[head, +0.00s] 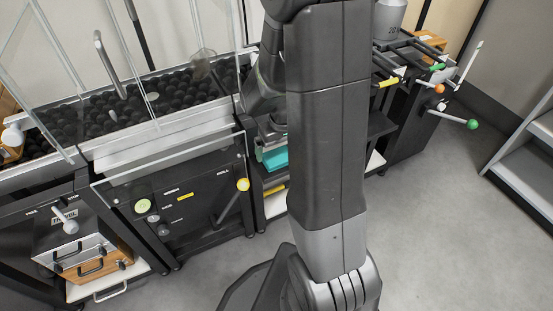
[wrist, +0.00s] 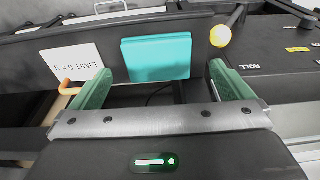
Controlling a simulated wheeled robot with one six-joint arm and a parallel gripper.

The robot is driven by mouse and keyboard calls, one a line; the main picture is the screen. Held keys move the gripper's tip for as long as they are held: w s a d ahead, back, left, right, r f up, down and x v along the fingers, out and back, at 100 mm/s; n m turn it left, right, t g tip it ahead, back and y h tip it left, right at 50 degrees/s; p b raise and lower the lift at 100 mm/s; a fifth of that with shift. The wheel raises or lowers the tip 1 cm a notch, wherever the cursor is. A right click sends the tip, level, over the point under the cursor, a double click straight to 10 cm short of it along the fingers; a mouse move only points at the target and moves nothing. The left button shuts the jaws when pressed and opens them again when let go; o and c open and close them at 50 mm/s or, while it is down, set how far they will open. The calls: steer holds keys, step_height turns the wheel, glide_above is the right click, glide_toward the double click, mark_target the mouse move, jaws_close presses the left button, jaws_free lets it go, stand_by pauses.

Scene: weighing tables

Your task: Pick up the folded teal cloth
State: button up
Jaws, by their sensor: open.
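The folded teal cloth (wrist: 156,57) shows as a flat teal rectangle in the upper middle of the wrist view. In the head view part of the cloth (head: 275,158) shows in the dark shelf space of the table, just left of my arm, which hides the rest. My gripper (wrist: 163,82) is open, its two green fingers spread to either side of the cloth's lower part in the picture. Nothing is between the fingertips that I can see gripped. I cannot tell how far the fingertips are from the cloth.
A white card reading "LIMIT 0.5 g" (wrist: 74,65) is left of the cloth, with an orange hook-like piece below it. A yellow knob (wrist: 220,36) is close at right. In the head view, a lever with a yellow knob (head: 243,185) stands left of the shelf. Open floor (head: 440,220) lies at right.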

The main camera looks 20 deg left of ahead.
mark_target(277, 155)
steer(key=f, duration=0.1)
steer(key=f+b, duration=0.1)
steer(key=w+a+f, duration=0.1)
steer(key=f, duration=0.1)
steer(key=shift+f, duration=0.1)
steer(key=shift+d, duration=0.1)
steer(key=shift+c, duration=0.2)
steer(key=c, duration=0.9)
steer(key=shift+o, duration=0.2)
steer(key=shift+r, duration=0.7)
step_height(277, 155, up, 2)
steer(key=shift+r+p, duration=0.25)
steer(key=shift+p, duration=0.55)
steer(key=s+a, duration=0.2)
steer(key=s, duration=0.6)
steer(key=s+a+p, duration=0.1)
steer(key=s+a, duration=0.2)
steer(key=s, duration=0.6)
